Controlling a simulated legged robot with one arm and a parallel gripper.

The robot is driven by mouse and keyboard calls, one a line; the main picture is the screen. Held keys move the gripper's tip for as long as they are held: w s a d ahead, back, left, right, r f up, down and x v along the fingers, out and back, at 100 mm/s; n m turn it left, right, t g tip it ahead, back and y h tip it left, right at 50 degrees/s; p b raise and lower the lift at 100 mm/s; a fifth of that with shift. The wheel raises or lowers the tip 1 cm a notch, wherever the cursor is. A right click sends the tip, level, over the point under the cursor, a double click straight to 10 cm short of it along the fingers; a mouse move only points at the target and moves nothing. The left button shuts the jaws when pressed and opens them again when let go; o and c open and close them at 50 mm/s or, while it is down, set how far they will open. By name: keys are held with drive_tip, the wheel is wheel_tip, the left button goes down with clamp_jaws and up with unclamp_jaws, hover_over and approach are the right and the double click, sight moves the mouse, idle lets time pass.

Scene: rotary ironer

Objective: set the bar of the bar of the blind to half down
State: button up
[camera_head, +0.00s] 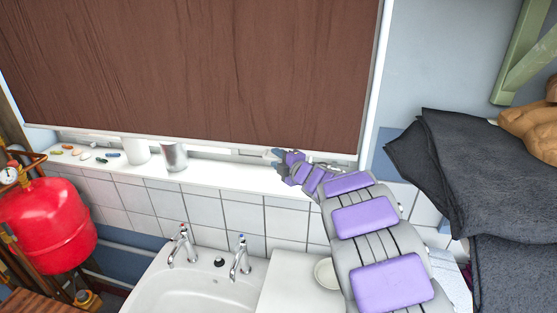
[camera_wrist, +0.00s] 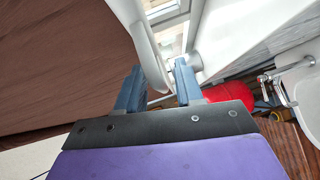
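The brown blind (camera_head: 200,65) covers most of the window, its lower edge just above the white sill. A pale bar (camera_head: 318,154) runs along that lower edge. My gripper (camera_head: 281,157) is at the right part of the bar, low over the sill. In the wrist view, the blind (camera_wrist: 60,65) fills the left side, and the bar (camera_wrist: 149,50) runs down toward the space between my fingers. My gripper (camera_wrist: 160,70) has its two fingers apart, with the bar's edge between or just beyond them. Whether they touch it is hard to tell.
A white cup (camera_head: 136,151), a metal cup (camera_head: 174,157) and several small coloured objects (camera_head: 82,155) stand on the sill (camera_head: 225,178) left of my gripper. Below are a basin (camera_head: 195,285) with two taps. A red tank (camera_head: 48,225) is left; dark folded cloths (camera_head: 470,170) are right.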

drive_tip(key=shift+a+f, duration=0.1)
drive_tip(key=shift+a, duration=0.65)
drive_tip(key=c, duration=0.5)
drive_tip(key=shift+a, duration=0.1)
clamp_jaws()
drive_tip(key=shift+d, duration=0.25)
drive_tip(key=shift+r+p, duration=0.3)
drive_tip(key=shift+r, duration=0.15)
wheel_tip(320, 180, up, 25)
drive_tip(key=p, duration=1.7)
drive_tip(key=shift+d, duration=0.1)
